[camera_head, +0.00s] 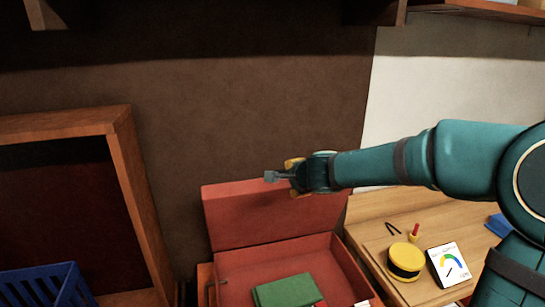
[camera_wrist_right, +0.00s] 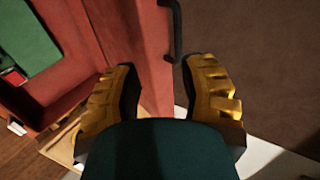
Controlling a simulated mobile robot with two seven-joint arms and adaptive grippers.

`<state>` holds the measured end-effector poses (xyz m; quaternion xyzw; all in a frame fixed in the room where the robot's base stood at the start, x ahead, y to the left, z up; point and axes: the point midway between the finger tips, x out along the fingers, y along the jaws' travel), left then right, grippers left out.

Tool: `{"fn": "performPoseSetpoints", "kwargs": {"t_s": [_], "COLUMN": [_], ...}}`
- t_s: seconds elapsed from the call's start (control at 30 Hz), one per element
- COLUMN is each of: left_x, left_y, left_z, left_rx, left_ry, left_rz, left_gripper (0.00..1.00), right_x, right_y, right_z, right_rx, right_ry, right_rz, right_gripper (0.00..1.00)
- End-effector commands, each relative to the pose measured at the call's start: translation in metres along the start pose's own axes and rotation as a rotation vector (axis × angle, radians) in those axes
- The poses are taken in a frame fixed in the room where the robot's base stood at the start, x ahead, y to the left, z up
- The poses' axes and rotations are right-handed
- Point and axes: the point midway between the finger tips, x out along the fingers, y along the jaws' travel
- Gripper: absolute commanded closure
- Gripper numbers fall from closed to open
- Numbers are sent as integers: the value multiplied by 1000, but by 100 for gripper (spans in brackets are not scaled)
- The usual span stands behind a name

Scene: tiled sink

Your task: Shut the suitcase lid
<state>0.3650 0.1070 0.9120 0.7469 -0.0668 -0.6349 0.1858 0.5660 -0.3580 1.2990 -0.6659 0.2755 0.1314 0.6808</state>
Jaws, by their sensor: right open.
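The red suitcase stands open. Its lid (camera_head: 250,222) is raised near upright at the back, and its base (camera_head: 335,262) holds a folded green cloth (camera_head: 287,291). My right gripper (camera_head: 292,177) is at the lid's top edge, fingers pointing left. In the right wrist view its yellow fingers (camera_wrist_right: 162,75) are spread, with the red lid edge (camera_wrist_right: 145,40) showing between them. A dark handle (camera_wrist_right: 175,30) sits on that edge, just past the fingertips. I cannot tell whether the fingers touch the lid. My left gripper is not in view.
A wooden table (camera_head: 425,205) at the right bears a yellow round box (camera_head: 405,259) and a white card with a gauge (camera_head: 448,264). A blue basket (camera_head: 40,288) is at lower left, by a wooden frame (camera_head: 138,200). A brown wall is behind the lid.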

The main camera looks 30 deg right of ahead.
Motion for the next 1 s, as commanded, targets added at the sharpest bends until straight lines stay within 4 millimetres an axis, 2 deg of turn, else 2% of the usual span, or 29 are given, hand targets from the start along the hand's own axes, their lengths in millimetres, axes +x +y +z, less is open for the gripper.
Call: {"fn": "performPoseSetpoints", "kwargs": {"t_s": [0.03, 0.1, 0.27, 0.8, 1.0], "left_x": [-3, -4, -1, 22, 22], "left_y": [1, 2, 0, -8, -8], "left_z": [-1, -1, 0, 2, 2], "left_rx": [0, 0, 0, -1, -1], "left_ry": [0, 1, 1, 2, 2], "left_rz": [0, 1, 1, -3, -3], "left_gripper": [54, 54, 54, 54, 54], "right_x": [-8, -13, -8, 48, 69], "right_y": [-11, -18, -19, -19, -21], "right_z": [-4, -7, -8, -8, -8], "right_rx": [24, 45, 55, 54, 52], "right_ry": [7, 10, 11, 11, 11], "right_rz": [-17, -29, -33, -30, -30], "right_gripper": [59, 59, 59, 59, 59]}}
